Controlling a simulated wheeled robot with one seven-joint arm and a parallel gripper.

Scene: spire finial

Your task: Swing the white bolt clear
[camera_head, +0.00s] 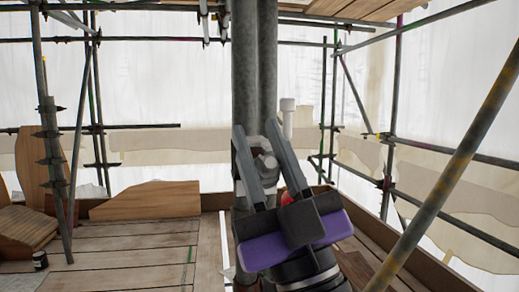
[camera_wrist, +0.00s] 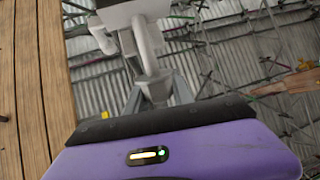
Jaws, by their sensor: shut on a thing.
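My gripper (camera_head: 254,128) reaches up to a pair of grey vertical poles (camera_head: 254,68), with its two grey fingers on either side of a pale fitting. In the wrist view, my gripper (camera_wrist: 159,92) is shut on the flared lower end of the white bolt (camera_wrist: 148,44). The bolt rises from between the fingers to a pale block (camera_wrist: 122,12). In the head view, the fingers partly hide the pale rounded fitting (camera_head: 263,160). A white capped upright cylinder (camera_head: 288,112) stands just right of the fingertips; I cannot tell whether it belongs to the bolt.
Scaffold tubes stand around; a rusty diagonal tube (camera_head: 446,176) crosses the right foreground. Plank decking (camera_head: 130,262) lies left, with a small black can (camera_head: 40,260) and wooden boards (camera_head: 146,200) at its edge. A small red part (camera_head: 286,198) shows behind my gripper.

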